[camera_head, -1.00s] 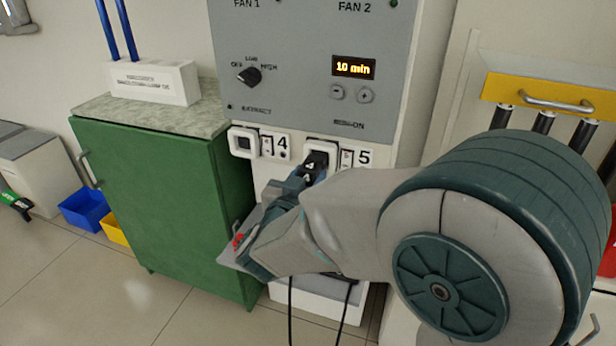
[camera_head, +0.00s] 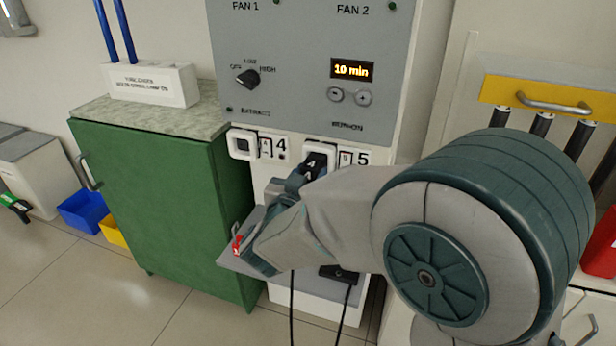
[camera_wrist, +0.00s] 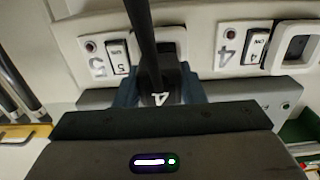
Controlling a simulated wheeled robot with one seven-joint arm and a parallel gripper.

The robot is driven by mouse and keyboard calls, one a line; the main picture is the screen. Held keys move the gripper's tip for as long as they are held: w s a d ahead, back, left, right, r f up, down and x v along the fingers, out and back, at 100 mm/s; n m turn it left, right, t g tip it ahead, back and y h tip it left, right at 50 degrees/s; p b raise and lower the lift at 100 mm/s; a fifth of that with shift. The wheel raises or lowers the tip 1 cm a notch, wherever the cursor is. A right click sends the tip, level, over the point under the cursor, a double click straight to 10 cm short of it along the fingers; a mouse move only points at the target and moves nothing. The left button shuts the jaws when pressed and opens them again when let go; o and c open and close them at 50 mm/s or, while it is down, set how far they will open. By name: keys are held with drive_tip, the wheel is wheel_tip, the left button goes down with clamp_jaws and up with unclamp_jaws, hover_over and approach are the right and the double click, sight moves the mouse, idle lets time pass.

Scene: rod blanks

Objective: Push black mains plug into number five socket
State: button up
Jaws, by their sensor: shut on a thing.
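The black mains plug (camera_head: 315,162), with a white 4 on its back, is at the number five socket (camera_head: 322,149), a white square surround left of the 5 label. My gripper (camera_head: 304,176) is shut on the plug. In the wrist view the plug (camera_wrist: 158,92) sits between the fingertips against the lower part of the socket surround (camera_wrist: 172,38), its cable running up the picture. The surround's lower part is hidden by plug and gripper, so I cannot tell how deep the plug sits. The number four socket (camera_head: 242,144) is empty, to the left.
A grey control panel (camera_head: 300,50) stands above the sockets. A green cabinet (camera_head: 150,200) stands close on the left.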

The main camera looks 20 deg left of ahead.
drive_tip(key=shift+w, duration=0.85)
drive_tip(key=o, duration=1.1)
drive_tip(key=shift+o, duration=0.2)
drive_tip(key=s+a+p, duration=0.1)
drive_tip(key=s+p, duration=0.1)
drive_tip(key=s, duration=1.1)
drive_tip(key=shift+s, duration=0.35)
drive_tip(key=shift+w+r, duration=0.1)
drive_tip(key=shift+r, duration=0.05)
